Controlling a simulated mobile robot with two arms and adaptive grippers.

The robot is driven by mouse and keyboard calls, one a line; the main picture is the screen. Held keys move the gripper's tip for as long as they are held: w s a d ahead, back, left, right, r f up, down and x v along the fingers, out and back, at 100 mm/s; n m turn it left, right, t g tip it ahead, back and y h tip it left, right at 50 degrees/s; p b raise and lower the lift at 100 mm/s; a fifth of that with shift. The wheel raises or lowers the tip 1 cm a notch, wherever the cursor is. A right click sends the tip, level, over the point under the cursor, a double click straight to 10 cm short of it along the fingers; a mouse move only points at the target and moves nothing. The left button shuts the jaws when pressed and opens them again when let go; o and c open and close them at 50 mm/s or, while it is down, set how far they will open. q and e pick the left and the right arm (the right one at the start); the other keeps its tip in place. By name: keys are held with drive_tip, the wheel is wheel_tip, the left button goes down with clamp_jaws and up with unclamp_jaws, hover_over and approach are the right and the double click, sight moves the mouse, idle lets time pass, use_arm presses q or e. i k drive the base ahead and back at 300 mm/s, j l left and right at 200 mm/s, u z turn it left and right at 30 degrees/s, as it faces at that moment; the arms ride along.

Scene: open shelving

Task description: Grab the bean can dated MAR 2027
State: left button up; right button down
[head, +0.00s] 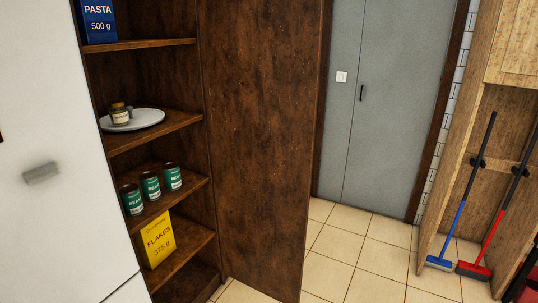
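Three dark green bean cans with pale label text stand upright in a row on a brown wooden shelf (190,194). The left can (132,200), the middle can (151,186) and the right can (173,177) stand close together, running back to the right. Their labels appear to read "BEANS". Any date on them is too small to read. Neither of my grippers is in view.
Above the cans, a shelf holds a round plate (146,120) with a small jar (120,115). A yellow flakes box (158,239) stands below. A blue pasta box (98,22) stands on top. A brown door panel (262,140) stands right of the shelves; a white appliance (50,130) stands left.

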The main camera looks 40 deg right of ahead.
sight(173, 179)
drive_tip(key=k+u, duration=0.1)
drive_tip(key=u, duration=0.3)
drive_tip(key=k+u, duration=0.1)
drive_tip(key=u, duration=0.25)
drive_tip(key=k+u, duration=0.1)
drive_tip(key=u, duration=0.3)
drive_tip(key=l, duration=2.75)
drive_tip(key=k+l+u, duration=0.1)
drive_tip(key=l, duration=2.65)
drive_tip(key=j+z, duration=0.1)
drive_tip(key=j, duration=0.3)
drive_tip(key=k+j+z, duration=0.1)
drive_tip(key=j, duration=0.3)
drive_tip(key=k+j+z, duration=0.1)
drive_tip(key=j, duration=0.3)
drive_tip(key=k+j+z, duration=0.1)
drive_tip(key=j, duration=0.25)
drive_tip(key=k+j+z, duration=0.1)
drive_tip(key=j, duration=0.3)
drive_tip(key=k, duration=0.05)
